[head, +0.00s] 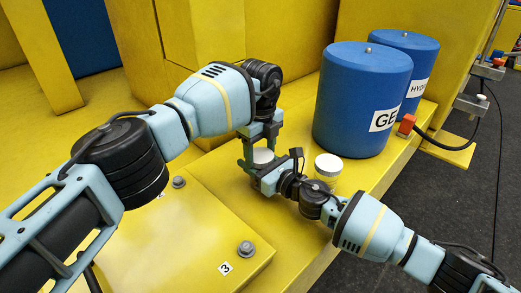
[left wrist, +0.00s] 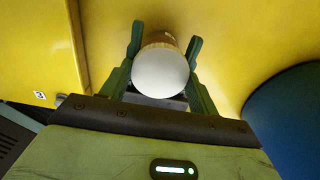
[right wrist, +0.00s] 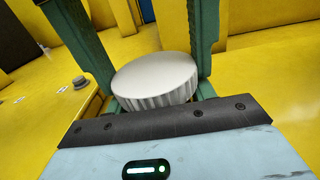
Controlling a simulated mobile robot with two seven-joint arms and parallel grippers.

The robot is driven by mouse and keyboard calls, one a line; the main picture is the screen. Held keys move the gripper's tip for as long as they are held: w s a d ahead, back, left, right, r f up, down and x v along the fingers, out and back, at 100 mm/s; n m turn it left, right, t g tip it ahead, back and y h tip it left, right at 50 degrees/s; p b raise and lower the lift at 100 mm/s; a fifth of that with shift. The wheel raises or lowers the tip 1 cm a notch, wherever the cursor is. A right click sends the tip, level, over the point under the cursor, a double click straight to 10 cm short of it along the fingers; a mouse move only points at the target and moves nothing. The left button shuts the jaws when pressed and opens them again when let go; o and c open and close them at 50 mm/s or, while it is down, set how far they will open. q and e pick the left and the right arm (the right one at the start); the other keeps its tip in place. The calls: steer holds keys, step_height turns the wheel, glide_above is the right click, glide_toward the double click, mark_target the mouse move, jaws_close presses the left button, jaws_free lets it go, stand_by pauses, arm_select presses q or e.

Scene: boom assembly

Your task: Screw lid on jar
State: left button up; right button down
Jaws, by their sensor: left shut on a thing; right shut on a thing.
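A white lid (head: 263,155) shows between the fingers of my left gripper (head: 261,150), which reaches down from above and is shut on it. In the left wrist view the round lid (left wrist: 160,73) sits between the two green fingers, with a tan edge behind it. My right gripper (head: 262,174) comes in from the right just below the lid and is shut on the jar, which is mostly hidden. The right wrist view shows the lid's ribbed rim (right wrist: 155,80) level between the fingers; the jar body beneath is hidden by the palm edge.
Another small jar (head: 327,172) with a white top stands right of my right gripper, close to its wrist. Two blue drums (head: 357,100) stand behind on the yellow ledge. A yellow plate (head: 190,235) with bolts lies in front. The ledge drops to dark floor at the right.

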arm_select(q)
steer(key=m, duration=0.6)
steer(key=shift+m, duration=0.3)
steer(key=o, duration=1.1)
steer(key=shift+r, duration=0.1)
steer(key=shift+r, duration=2.15)
steer(key=shift+c, duration=0.2)
